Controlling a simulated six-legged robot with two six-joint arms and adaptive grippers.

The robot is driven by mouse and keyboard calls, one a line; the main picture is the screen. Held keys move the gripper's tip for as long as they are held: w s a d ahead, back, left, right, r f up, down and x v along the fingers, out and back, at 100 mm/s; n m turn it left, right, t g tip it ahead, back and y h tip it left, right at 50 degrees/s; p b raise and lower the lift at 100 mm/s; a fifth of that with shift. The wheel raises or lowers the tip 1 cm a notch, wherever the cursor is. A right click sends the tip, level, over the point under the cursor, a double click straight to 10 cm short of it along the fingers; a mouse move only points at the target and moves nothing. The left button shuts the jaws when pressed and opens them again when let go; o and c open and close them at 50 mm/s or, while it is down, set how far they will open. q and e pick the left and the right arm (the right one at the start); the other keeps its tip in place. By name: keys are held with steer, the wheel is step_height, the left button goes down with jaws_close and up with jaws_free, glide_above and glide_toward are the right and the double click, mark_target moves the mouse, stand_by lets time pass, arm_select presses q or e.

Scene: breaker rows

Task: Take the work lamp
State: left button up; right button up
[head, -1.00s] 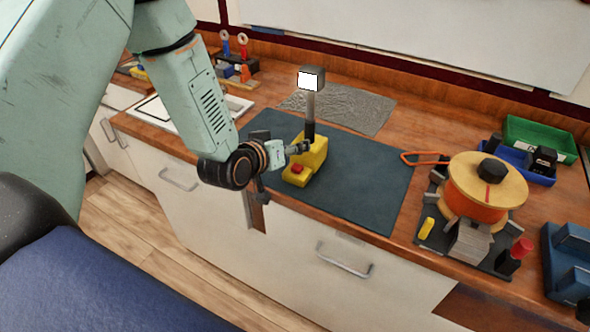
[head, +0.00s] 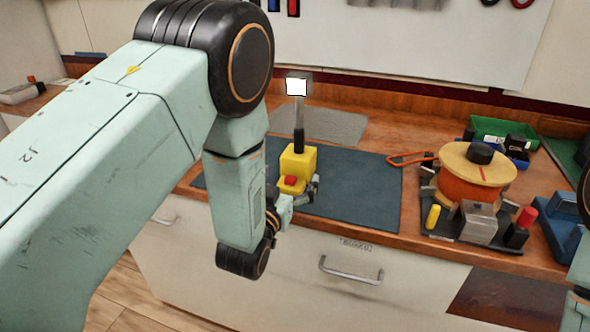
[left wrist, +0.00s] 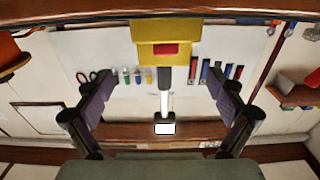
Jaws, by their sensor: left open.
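The work lamp (head: 298,160) stands upright on a dark mat (head: 358,190). It has a yellow base with a red button, a dark and grey stem and a lit, box-shaped head. In the left wrist view the lamp (left wrist: 166,32) appears upside down, its base at the top and its bright head at the bottom. My left gripper (head: 308,192) is low at the front of the base. In the left wrist view the fingers of my left gripper (left wrist: 165,92) are spread wide, one on each side of the lamp, with nothing between them gripped. My right gripper is not in view.
A spool (head: 474,180) of orange cord stands on a dark plate to the right, with a blue case (head: 560,225) beyond it. A green bin (head: 500,130) is behind. A grey mesh sheet (head: 335,124) lies behind the mat. The mat right of the lamp is clear.

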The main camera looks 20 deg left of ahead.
mark_target(294, 162)
arm_select(q)
steer(key=w, duration=0.4)
steer(key=shift+w+a+r, duration=0.1)
steer(key=shift+w+a, duration=0.25)
steer(key=shift+w+d, duration=0.15)
steer(key=shift+w, duration=0.4)
steer(key=shift+d, duration=0.1)
steer(key=shift+s+a, duration=0.15)
steer(key=shift+a, duration=0.05)
steer(key=shift+c, duration=1.2)
steer(key=shift+d, duration=0.15)
steer(key=c, duration=0.6)
steer(key=shift+r, duration=0.1)
steer(key=c, duration=0.9)
